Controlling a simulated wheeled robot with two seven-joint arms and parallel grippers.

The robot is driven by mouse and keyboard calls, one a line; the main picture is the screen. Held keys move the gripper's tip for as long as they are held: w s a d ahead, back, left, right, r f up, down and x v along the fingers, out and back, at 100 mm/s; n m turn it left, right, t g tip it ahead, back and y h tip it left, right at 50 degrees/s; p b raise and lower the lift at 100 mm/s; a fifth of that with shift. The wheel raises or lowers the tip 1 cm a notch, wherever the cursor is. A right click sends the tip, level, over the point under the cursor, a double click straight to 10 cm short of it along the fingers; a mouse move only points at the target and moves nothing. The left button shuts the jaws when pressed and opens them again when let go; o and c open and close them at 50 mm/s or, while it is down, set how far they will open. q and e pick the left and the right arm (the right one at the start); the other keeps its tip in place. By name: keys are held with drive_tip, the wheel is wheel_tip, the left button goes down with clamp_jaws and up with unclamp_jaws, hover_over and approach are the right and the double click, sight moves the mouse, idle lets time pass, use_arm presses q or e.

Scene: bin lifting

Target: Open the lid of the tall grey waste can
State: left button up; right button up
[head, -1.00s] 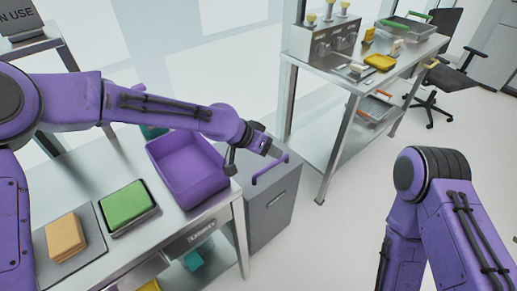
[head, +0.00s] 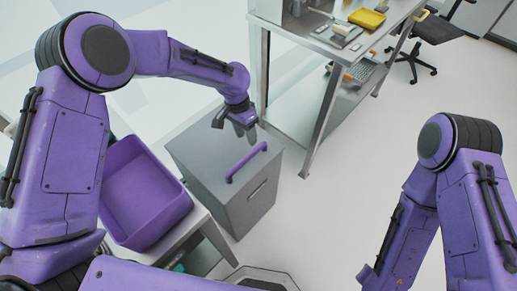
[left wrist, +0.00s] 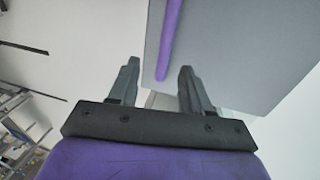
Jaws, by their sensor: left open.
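The tall grey waste can (head: 232,203) stands on the floor beside the table, in the middle of the head view. Its grey lid is closed and carries a purple bar handle (head: 246,162). My left gripper (head: 245,133) is open and empty, pointing down above the back edge of the lid, apart from the handle. In the left wrist view the open fingers (left wrist: 157,85) show below the purple handle (left wrist: 169,38) and the grey lid (left wrist: 225,45). My right gripper is out of view; only my right arm shows at the right.
A purple bin (head: 145,195) sits on the metal table to the left of the can. A metal shelf table (head: 300,60) with a yellow tray (head: 367,18) stands behind to the right. A black chair (head: 427,35) is at the back. The floor right of the can is clear.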

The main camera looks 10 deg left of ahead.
sight(247, 156)
use_arm(q)
drive_tip(key=f, duration=0.1)
drive_tip(key=s+f, duration=0.1)
drive_tip(key=f, duration=0.1)
drive_tip(key=shift+s+a, duration=0.35)
drive_tip(key=shift+s, duration=0.05)
drive_tip(key=f, duration=0.2)
drive_tip(key=w+f, duration=0.1)
drive_tip(key=f, duration=0.1)
drive_tip(key=f+p, duration=0.1)
drive_tip(key=f, duration=0.1)
drive_tip(key=shift+w+d, duration=0.15)
drive_tip(key=shift+d, duration=0.2)
drive_tip(key=shift+d+f, duration=0.2)
drive_tip(key=shift+s, duration=0.3)
drive_tip(key=shift+a, duration=0.1)
